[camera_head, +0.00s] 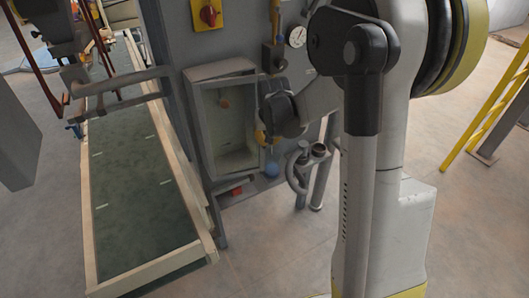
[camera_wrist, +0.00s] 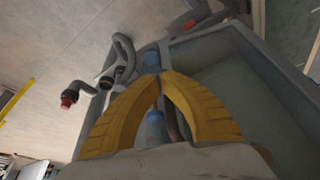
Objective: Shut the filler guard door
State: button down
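A pale grey rectangular frame (camera_head: 196,120) with a greenish recess or pane stands on the front of the grey filler cabinet. It appears to be the guard door or its opening; I cannot tell how far the door stands open. The frame's edge also shows at the right in the wrist view (camera_wrist: 262,62). My gripper (camera_head: 262,138) is just right of the frame in the head view, partly hidden by my arm. In the wrist view its yellow fingers (camera_wrist: 159,76) arch together with their tips about touching. No held object is clear between them.
A green conveyor (camera_head: 130,170) with pale rails runs on the left. Grey bent pipes (camera_head: 300,170) stand below right of the frame. A blue round part (camera_head: 271,169) and a red block (camera_head: 236,191) sit below it. A yellow ladder-like rail (camera_head: 495,105) is far right.

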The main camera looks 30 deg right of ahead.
jog(key=shift+n, duration=0.6)
jog(key=shift+w+d, duration=0.35)
jog(key=shift+w, duration=0.4)
jog(key=shift+w+d, duration=0.35)
jog(key=shift+w, duration=0.35)
jog(key=shift+w+d, duration=0.35)
jog(key=shift+w, duration=0.4)
